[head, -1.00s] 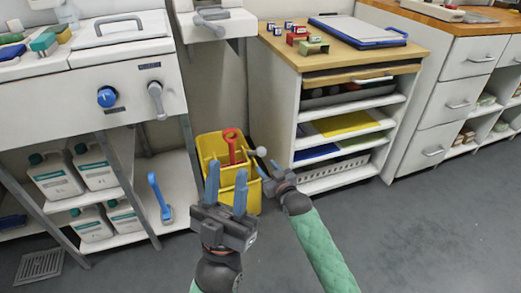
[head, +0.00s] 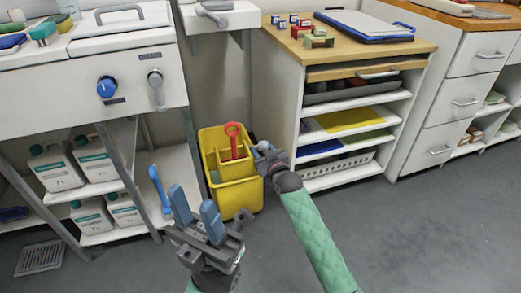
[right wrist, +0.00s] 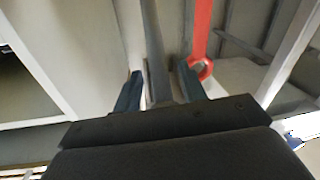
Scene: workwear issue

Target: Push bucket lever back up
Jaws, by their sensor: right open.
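The yellow bucket (head: 236,196) stands on the floor between the sink unit and the shelf cabinet. A red handle (head: 233,131) with a looped end sticks up out of it. The lever's pale knob (head: 263,146) shows at the bucket's right side; most of its dark shaft is hidden by my right gripper (head: 266,157). In the right wrist view, the right gripper (right wrist: 160,88) is open, with a dark bar (right wrist: 155,45), apparently the lever, between its fingers. I cannot tell whether they touch. My left gripper (head: 196,214) is open and empty in front of the bucket.
The white shelf cabinet (head: 290,112) stands close on the right of the bucket. On the left, the sink unit's lower shelf holds several white bottles (head: 54,168) and a blue-handled item (head: 159,188). The grey floor (head: 420,230) at the right is clear.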

